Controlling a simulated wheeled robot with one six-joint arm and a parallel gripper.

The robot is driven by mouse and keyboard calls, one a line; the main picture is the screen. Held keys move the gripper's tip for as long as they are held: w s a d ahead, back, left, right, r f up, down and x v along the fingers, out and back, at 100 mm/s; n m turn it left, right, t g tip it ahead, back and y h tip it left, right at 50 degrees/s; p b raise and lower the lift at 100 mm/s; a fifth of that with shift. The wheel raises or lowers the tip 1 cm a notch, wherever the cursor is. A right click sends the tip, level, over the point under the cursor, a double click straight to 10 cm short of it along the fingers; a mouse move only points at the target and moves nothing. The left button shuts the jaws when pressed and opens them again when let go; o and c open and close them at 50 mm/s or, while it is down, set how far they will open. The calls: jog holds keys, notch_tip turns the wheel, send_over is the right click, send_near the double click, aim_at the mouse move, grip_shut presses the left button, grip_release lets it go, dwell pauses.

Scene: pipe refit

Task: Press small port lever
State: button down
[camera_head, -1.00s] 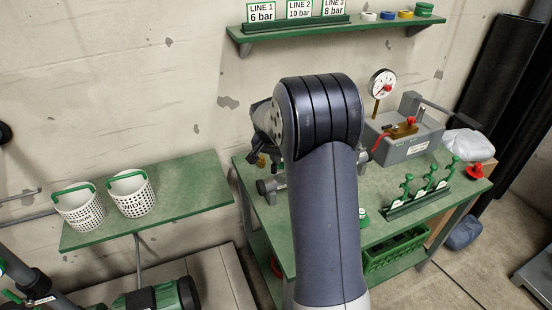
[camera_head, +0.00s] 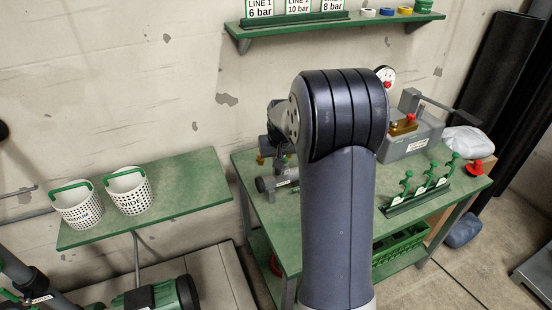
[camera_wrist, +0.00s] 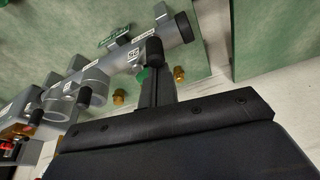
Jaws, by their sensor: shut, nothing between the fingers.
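In the wrist view a grey pipe body (camera_wrist: 112,68) with a black end cap (camera_wrist: 186,26) runs diagonally over the green bench. It carries ring-shaped ports (camera_wrist: 92,82), short black stubs and white labels. A small green part (camera_wrist: 145,76) shows beside my gripper (camera_wrist: 153,58), whose dark fingers are shut and empty, reaching toward the pipe near a labelled port. I cannot tell whether they touch it, nor which part is the small port lever. In the head view the pipe body (camera_head: 283,181) shows at the bench's left end; my arm hides much of it and the fingers.
On the green bench (camera_head: 420,214) stand a rack of green valves (camera_head: 418,196), a grey box with a gauge (camera_head: 412,143) and a red-topped part (camera_head: 475,168). Brass fittings (camera_wrist: 178,73) lie near the pipe. Two white baskets (camera_head: 129,191) stand on the left shelf.

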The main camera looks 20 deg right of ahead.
jog(key=n, duration=0.1)
jog(key=s+n+y+b, duration=0.1)
jog(key=n, duration=0.2)
jog(key=shift+s+d+f+n+b, duration=0.15)
jog(key=shift+d+n+b, duration=0.15)
jog(key=shift+d+b, duration=0.05)
jog(key=n, duration=0.1)
jog(key=n+y, duration=0.1)
jog(key=n+b, duration=0.1)
jog(key=shift+s+d+n+g+y, duration=0.3)
jog(key=shift+s+d+n, duration=0.05)
jog(key=shift+n, duration=0.05)
jog(key=shift+s, duration=0.15)
jog(key=shift+s+a+b, duration=0.3)
jog(key=shift+s+b, duration=0.15)
jog(key=shift+s, duration=0.15)
jog(key=shift+r, duration=0.2)
